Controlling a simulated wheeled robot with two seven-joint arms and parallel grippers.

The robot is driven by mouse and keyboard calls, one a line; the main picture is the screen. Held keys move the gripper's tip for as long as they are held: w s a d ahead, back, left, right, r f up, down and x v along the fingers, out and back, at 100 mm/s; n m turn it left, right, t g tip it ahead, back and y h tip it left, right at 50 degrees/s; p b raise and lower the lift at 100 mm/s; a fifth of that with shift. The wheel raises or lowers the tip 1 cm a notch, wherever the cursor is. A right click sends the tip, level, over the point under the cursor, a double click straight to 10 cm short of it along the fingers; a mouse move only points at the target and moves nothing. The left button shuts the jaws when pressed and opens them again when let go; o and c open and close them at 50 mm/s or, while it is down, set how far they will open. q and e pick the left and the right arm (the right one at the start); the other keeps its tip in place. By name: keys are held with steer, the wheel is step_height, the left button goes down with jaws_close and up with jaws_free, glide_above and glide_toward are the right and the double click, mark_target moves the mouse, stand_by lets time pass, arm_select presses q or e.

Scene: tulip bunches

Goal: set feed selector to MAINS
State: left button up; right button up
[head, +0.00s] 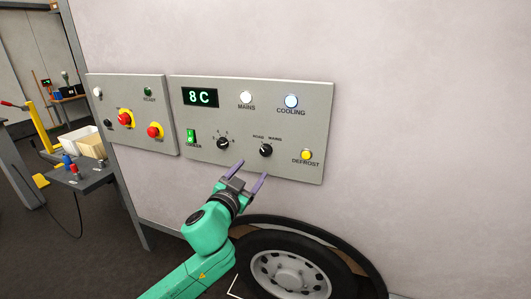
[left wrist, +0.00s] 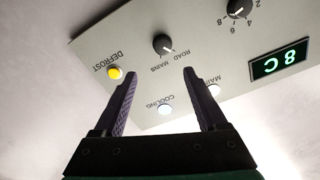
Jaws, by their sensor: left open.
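The feed selector (head: 265,150) is a round black knob under the labels ROAD and MAINS on a grey panel (head: 290,172). In the left wrist view the knob (left wrist: 163,44) appears upside down, just beyond the fingertips and roughly between their lines. Its pale pointer mark is too small to tell which label it faces. My left gripper (head: 252,169) is open and empty, below and slightly left of the knob, apart from it. Its two purple fingers also show in the left wrist view (left wrist: 160,74). My right gripper is in neither view.
The panel also holds a numbered dial (head: 223,143), a green switch (head: 191,136), a yellow DEFROST button (head: 306,155), a MAINS lamp (head: 246,97), a COOLING lamp (head: 291,101) and an 8C display (head: 200,97). A wheel (head: 290,275) is below. Red buttons sit on the left panel (head: 130,90).

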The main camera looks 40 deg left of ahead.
arm_select(q)
steer(key=p, duration=0.1)
glide_toward(265, 151)
steer(key=x, duration=0.4)
steer(key=shift+a, duration=0.3)
steer(key=x, duration=0.4)
steer(key=shift+w+d+p, duration=0.15)
steer(key=shift+d+p, duration=0.1)
steer(key=shift+p, duration=0.05)
steer(key=shift+w+a+f, duration=0.1)
steer(key=shift+w, duration=0.15)
jaws_close()
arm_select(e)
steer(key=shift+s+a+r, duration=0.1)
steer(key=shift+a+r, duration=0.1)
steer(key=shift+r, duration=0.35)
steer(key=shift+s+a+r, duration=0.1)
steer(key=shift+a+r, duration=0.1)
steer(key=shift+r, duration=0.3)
